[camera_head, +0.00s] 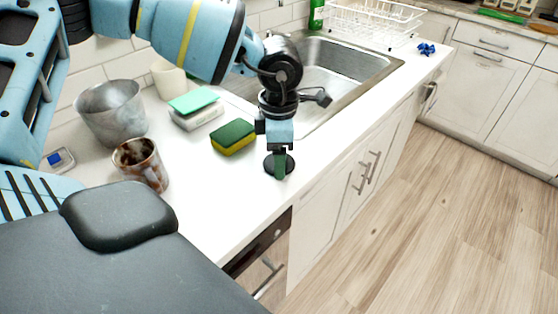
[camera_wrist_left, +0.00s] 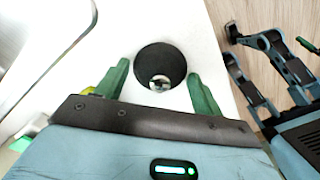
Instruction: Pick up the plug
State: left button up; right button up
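The plug is a round black disc (camera_head: 289,164) lying flat on the white counter near its front edge. Dark and blue links of mine with green parts show at that view's right edge; any right gripper fingers there are unclear.
A green and yellow sponge (camera_head: 233,137) lies left of the plug. A stained mug (camera_head: 140,164), a metal pot (camera_head: 110,112) and a teal-topped container (camera_head: 196,107) stand farther left. The sink (camera_head: 345,68) and a white dish rack (camera_head: 375,22) are behind. The floor is clear.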

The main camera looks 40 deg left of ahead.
pick_arm(q)
jog(key=c, duration=0.6)
notch_tip(320, 180, up, 10)
jog(key=shift+r+b, duration=0.1)
jog(key=shift+b, duration=0.35)
